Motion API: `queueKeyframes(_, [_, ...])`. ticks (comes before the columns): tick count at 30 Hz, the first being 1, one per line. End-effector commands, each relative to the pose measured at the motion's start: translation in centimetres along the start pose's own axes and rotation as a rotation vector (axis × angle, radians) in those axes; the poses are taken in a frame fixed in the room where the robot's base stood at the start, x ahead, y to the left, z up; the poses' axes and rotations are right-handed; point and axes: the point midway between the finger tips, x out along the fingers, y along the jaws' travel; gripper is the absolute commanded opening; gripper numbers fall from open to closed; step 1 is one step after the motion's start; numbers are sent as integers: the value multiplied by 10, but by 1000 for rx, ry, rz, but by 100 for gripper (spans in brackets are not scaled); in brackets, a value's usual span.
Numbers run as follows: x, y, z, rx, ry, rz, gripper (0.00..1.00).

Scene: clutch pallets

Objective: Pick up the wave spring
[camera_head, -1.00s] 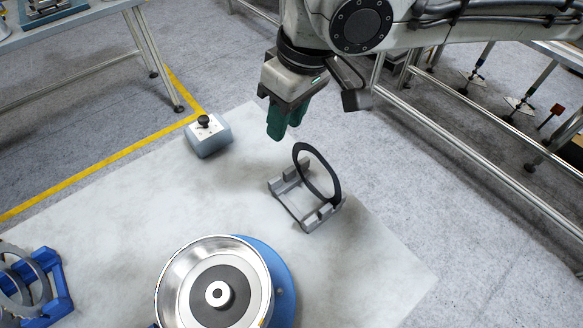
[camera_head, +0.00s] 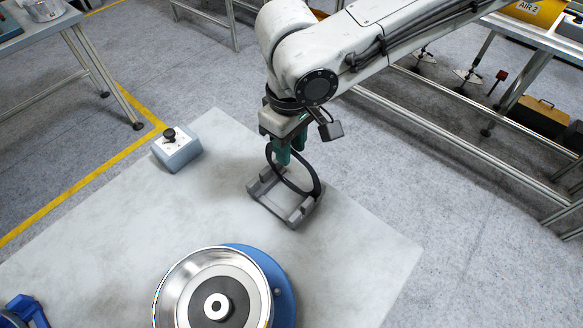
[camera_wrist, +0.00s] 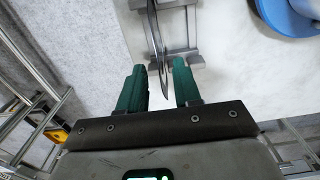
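The wave spring, a thin dark ring (camera_head: 315,184), stands upright and slightly tilted in a grey cradle (camera_head: 268,202) on the pale worktop. My gripper (camera_head: 284,156) is at the ring's upper left edge, pointing down. In the wrist view the ring (camera_wrist: 160,50) shows nearly edge-on, and its near end lies between the two green fingers of my gripper (camera_wrist: 159,78). The fingers are apart with a gap visible on both sides of the ring. Part of the ring's top is hidden by the fingers in the head view.
A blue-grey control box (camera_head: 178,155) with a black knob stands left of the cradle. A round metal housing (camera_head: 170,285) on a blue base (camera_head: 285,300) is in front. A blue rack (camera_head: 28,312) is at the lower left. The worktop right of the cradle is clear.

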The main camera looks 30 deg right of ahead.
Motion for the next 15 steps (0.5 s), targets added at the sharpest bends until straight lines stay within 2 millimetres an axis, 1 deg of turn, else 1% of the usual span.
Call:
queueKeyframes(3, [17,-2,0,-3,-2,0,33])
queueKeyframes(6, [27,-1,0,-1,-1,-1,33])
queueKeyframes(9, [32,-1,0,-1,-1,-1,33])
queueKeyframes(15, [32,-1,0,-1,0,-1,33])
